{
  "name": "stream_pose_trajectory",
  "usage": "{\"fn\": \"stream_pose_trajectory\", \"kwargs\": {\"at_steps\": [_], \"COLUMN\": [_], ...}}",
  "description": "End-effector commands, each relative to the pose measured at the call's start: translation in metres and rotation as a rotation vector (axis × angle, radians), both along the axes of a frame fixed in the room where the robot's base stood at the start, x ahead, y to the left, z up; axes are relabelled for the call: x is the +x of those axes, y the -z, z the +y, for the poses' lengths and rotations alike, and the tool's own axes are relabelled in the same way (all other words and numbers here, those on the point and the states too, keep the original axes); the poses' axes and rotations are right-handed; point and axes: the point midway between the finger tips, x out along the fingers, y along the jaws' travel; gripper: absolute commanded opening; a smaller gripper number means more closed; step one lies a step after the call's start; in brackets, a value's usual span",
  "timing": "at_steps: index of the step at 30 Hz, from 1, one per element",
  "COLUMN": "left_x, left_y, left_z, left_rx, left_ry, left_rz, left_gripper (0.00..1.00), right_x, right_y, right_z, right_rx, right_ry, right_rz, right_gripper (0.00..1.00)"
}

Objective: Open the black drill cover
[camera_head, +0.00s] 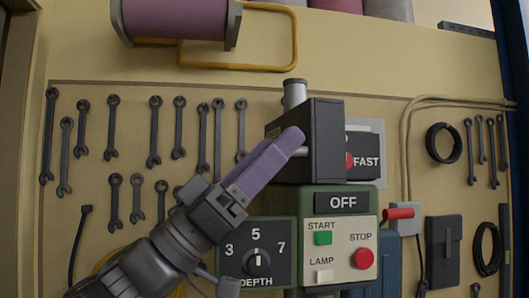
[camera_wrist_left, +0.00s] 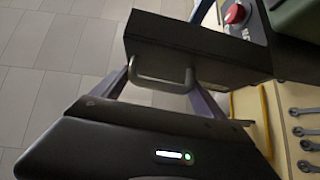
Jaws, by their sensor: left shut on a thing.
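The black drill cover (camera_head: 326,142) is a dark box on top of the green machine, in the middle of the head view. It also shows in the left wrist view (camera_wrist_left: 205,52), with a grey bar handle (camera_wrist_left: 160,83) on its near face. My left gripper (camera_head: 296,140) reaches up from the lower left, its purple fingers at the cover's handle side. In the wrist view the fingers stand on both sides of the handle, and the gripper is shut on it. The exact contact is hidden. The head view does not show clearly how far the cover is swung. My right gripper is not in view.
Beside the cover is a FAST panel (camera_head: 366,162) with a red button. Below are an OFF sign (camera_head: 343,202), a START/STOP panel (camera_head: 341,235) and a DEPTH dial panel (camera_head: 256,252). A red-handled switch (camera_head: 399,213) is to the right. Wrenches hang on the wall.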

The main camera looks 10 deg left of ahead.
Motion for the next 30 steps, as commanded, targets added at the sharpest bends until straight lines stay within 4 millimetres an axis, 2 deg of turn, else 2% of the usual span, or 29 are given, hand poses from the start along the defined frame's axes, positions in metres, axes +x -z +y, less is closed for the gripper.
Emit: {"fn": "stream_pose_trajectory", "kwargs": {"at_steps": [9,10,12,22,30], "left_x": [0.0,0.0,0.0,-0.001,-0.013], "left_y": [0.001,0.001,0.001,0.003,0.03], "left_z": [-0.002,-0.002,-0.002,0.001,0.023], "left_rx": [0.003,0.003,0.003,0.001,0.0], "left_ry": [0.002,0.002,0.002,-0.001,-0.001], "left_rz": [0.001,0.001,0.001,0.0,0.0], "left_gripper": [0.1,0.85,0.91,0.91,0.91], "right_x": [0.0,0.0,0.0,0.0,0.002], "right_y": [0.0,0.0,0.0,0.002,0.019], "right_z": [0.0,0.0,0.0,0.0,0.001], "right_rx": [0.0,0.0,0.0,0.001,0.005], "right_ry": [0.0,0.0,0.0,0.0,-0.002], "right_rz": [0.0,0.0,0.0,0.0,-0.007], "right_gripper": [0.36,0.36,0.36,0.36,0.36]}}
